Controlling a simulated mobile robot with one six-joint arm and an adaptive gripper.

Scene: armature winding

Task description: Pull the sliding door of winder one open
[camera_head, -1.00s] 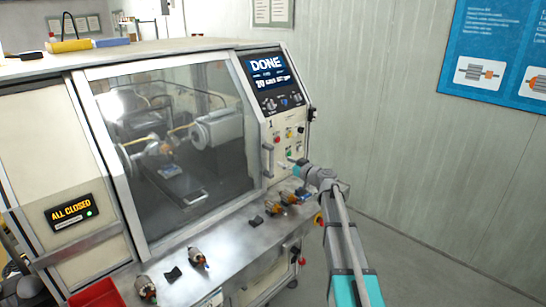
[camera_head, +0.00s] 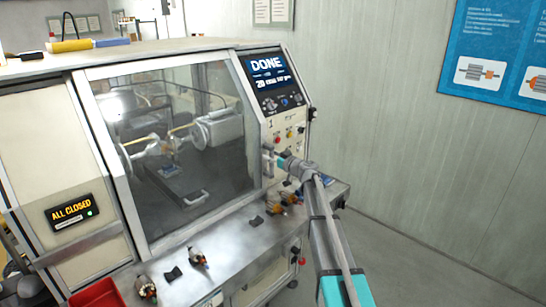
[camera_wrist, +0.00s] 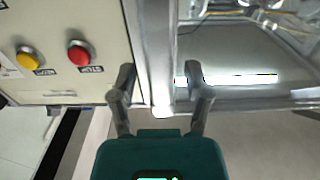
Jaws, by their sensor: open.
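The sliding door (camera_head: 190,205) of the winder is a large dark window in a pale metal frame, and it stands closed. Behind the glass are an armature and winding parts. The door's upright handle (camera_wrist: 158,55) is a pale vertical bar in the wrist view. My gripper (camera_head: 270,158) is at the right edge of the door, in front of the handle, and mostly covers it in the head view. In the wrist view my gripper (camera_wrist: 160,76) is open, with one finger on each side of the bar. I cannot tell whether either finger touches it.
A control panel (camera_head: 290,135) with coloured buttons is just right of the door; its screen (camera_head: 267,67) reads DONE. An "ALL CLOSED" sign (camera_head: 73,213) glows at left. Small armatures (camera_head: 198,257) and dark blocks lie on the front ledge (camera_head: 225,258). A red tray (camera_head: 97,294) is at lower left.

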